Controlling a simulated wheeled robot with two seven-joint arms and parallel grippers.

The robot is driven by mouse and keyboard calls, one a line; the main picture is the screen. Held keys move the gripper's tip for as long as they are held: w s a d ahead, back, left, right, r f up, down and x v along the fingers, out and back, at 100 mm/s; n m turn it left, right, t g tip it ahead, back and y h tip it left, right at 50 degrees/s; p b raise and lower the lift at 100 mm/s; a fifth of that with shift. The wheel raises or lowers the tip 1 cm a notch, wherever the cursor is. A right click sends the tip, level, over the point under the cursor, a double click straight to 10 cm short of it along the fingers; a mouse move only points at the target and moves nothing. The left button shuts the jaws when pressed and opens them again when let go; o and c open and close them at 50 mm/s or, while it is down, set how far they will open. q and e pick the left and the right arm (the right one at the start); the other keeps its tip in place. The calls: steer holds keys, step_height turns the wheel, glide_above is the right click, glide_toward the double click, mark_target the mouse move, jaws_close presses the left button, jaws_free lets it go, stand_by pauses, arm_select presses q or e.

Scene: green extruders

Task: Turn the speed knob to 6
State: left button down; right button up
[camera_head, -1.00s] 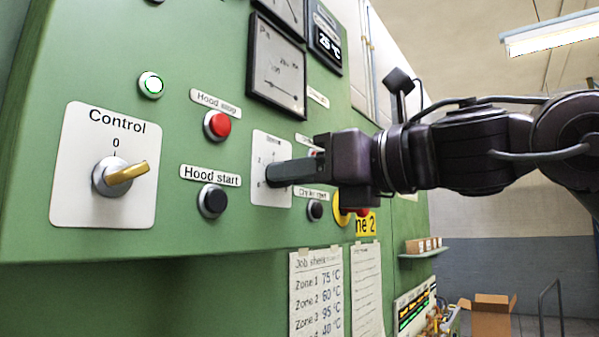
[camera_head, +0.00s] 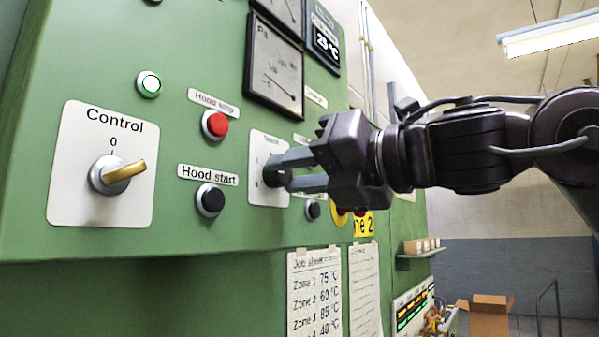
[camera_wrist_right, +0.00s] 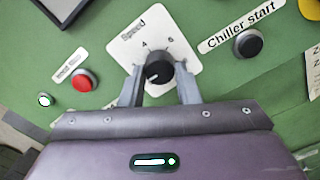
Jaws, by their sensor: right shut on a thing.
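The speed knob (camera_head: 273,178) is black and round, on a white plate (camera_head: 258,145) on the green panel. In the right wrist view the knob (camera_wrist_right: 158,72) shows with a small pale mark on its face, and its plate (camera_wrist_right: 122,45) reads "Speed" with 4 and 6 visible. Other numbers are hidden or too small to read. My right gripper (camera_head: 270,172) is shut on the knob, its two grey fingers on opposite sides of it; they also show in the wrist view (camera_wrist_right: 159,76). My left gripper is not in view.
The red hood stop button (camera_head: 215,124) and black hood start button (camera_head: 210,199) are left of the gripper. The chiller start button (camera_head: 313,210) is just below the fingers. A control switch (camera_head: 115,174) is far left, and gauges (camera_head: 276,72) are above. Job sheets (camera_head: 315,290) hang below.

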steer(key=m, duration=0.4)
steer(key=shift+m, duration=0.3)
steer(key=m, duration=0.3)
steer(key=shift+m+b, duration=0.3)
steer(key=shift+b, duration=0.05)
steer(key=m, duration=0.4)
steer(key=shift+r+b, duration=0.1)
steer(key=shift+b, duration=0.2)
steer(key=m+b, duration=0.3)
steer(key=m, duration=1.4)
steer(key=shift+r+b, duration=0.2)
steer(key=shift+b, duration=0.2)
